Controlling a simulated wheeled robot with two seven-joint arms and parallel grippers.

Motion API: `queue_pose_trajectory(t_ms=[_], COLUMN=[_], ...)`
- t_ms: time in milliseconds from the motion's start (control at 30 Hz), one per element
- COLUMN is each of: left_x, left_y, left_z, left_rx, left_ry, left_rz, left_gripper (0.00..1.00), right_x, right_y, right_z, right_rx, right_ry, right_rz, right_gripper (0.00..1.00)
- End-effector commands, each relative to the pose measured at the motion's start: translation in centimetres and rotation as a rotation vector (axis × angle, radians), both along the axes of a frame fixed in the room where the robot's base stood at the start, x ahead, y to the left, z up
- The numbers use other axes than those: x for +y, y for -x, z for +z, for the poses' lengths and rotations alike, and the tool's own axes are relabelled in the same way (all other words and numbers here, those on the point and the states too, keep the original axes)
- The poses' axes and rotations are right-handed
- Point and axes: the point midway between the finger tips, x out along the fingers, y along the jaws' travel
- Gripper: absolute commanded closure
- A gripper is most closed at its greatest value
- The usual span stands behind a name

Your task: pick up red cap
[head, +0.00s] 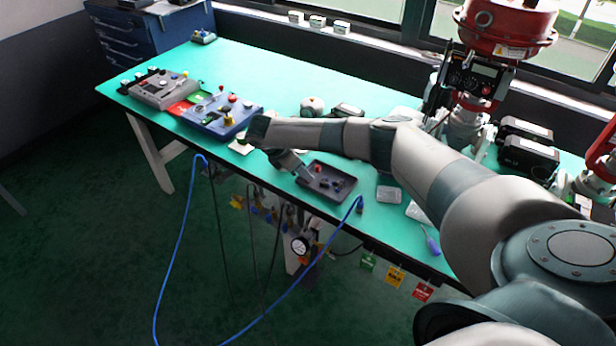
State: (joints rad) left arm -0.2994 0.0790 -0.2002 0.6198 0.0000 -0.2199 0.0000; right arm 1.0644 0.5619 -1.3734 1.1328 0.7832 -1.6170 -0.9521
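A small red piece (317,168), which looks like the red cap, lies in the dark tray (347,190) near the table's front edge. Several other small parts lie in the tray with it. My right arm reaches in from the right and bends back down, so that my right gripper (302,174) is at the tray's left side, just left of the red piece. The gripper is small and dark here, and I cannot tell whether its fingers are apart or touch anything. My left gripper is not in view.
A blue device box (211,121) with red and yellow knobs and a grey one (163,90) stand at the left of the green table (262,68). A red valve actuator (508,25) stands at the back right. Blue cables hang off the front edge.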

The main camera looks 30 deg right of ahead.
Motion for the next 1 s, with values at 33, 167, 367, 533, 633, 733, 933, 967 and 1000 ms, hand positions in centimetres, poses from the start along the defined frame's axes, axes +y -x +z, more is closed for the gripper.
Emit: queue_pose_trajectory(t_ms=[33, 167, 367, 533, 633, 733, 933, 967, 1000], left_x=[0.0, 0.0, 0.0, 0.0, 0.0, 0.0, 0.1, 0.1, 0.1], left_y=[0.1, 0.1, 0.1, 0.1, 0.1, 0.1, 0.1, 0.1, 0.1], left_z=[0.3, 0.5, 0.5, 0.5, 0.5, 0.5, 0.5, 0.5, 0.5], left_rx=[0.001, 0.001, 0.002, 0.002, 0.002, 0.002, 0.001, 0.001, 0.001], left_ry=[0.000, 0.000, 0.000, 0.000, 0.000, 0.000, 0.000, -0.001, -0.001], left_rz=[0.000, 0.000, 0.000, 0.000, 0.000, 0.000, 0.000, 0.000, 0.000], left_gripper=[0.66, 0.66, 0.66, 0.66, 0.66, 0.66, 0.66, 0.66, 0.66], right_x=[-0.3, -0.8, -1.0, -1.0, -1.0, -1.0, -1.0, -1.0, -1.0], right_y=[0.1, 0.1, 0.0, 0.0, 0.0, 0.0, 0.0, 0.0, 0.0], right_z=[-0.5, -1.5, -1.8, -1.8, -1.8, -1.8, -1.8, -1.8, -1.8], right_rx=[0.004, 0.002, 0.000, 0.000, 0.000, 0.001, 0.001, 0.001, 0.001], right_ry=[0.001, 0.000, 0.000, 0.000, 0.000, 0.000, 0.000, 0.000, 0.000], right_rz=[-0.001, -0.001, 0.000, 0.000, 0.000, 0.000, 0.000, 0.000, 0.000], right_gripper=[0.77, 0.77, 0.77, 0.77, 0.77, 0.86, 1.00, 1.00, 1.00])
